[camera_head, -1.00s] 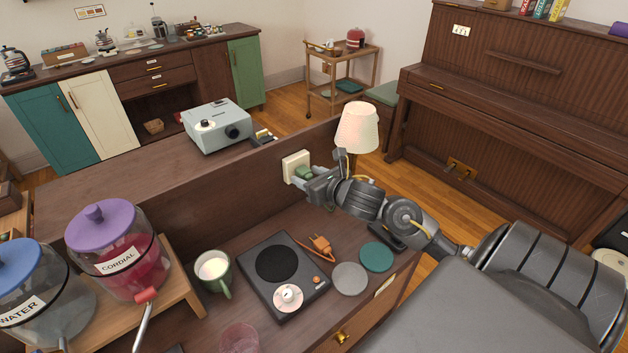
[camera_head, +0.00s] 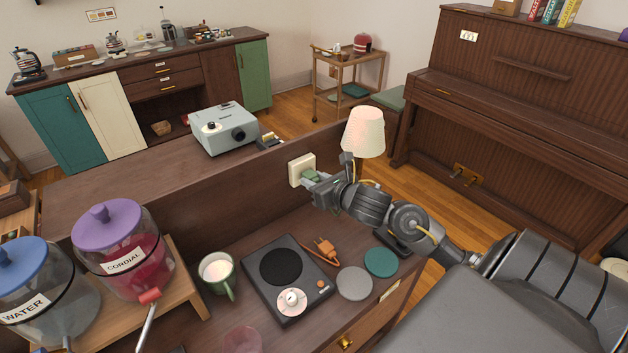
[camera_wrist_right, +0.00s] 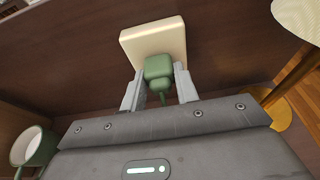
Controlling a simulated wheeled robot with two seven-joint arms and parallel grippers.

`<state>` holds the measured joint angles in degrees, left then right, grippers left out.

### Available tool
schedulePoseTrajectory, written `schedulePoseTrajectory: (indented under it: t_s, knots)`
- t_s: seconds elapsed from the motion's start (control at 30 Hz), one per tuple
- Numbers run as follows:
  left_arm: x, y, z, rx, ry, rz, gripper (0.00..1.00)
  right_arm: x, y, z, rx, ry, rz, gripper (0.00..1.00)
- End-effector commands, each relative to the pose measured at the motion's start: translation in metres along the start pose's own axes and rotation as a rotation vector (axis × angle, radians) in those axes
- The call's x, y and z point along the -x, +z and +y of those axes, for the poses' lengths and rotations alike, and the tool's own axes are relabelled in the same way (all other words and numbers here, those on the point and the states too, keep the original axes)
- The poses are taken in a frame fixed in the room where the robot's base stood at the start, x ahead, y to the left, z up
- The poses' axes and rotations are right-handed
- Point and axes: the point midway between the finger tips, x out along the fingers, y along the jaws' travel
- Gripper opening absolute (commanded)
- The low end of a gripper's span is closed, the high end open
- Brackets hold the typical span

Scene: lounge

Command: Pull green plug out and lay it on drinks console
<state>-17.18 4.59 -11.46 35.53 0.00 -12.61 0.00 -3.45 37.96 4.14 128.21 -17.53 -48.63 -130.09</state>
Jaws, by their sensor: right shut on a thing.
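The green plug (camera_wrist_right: 158,72) is at the cream wall socket (camera_wrist_right: 152,42) on the console's upright back panel. My right gripper (camera_wrist_right: 160,88) is shut on the plug, with one finger on each side of it. In the head view the socket (camera_head: 300,168) shows clearly, and the plug (camera_head: 311,176) is partly hidden by my right gripper (camera_head: 313,184). I cannot tell whether the plug's pins are fully in the socket. The drinks console (camera_head: 218,325) is the dark wooden top below the panel. My left gripper is not in view.
A lit lamp (camera_head: 363,131) stands behind my right wrist.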

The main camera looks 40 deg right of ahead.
Motion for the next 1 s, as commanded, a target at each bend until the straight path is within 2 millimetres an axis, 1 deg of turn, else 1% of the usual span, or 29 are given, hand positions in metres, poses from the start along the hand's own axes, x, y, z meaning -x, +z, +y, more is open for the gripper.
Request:
schedulePoseTrajectory:
  t_s: [1.0]
  knots:
    - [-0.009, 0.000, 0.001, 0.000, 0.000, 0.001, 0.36, 0.025, -0.009, 0.000, 0.000, 0.000, 0.000, 0.07]
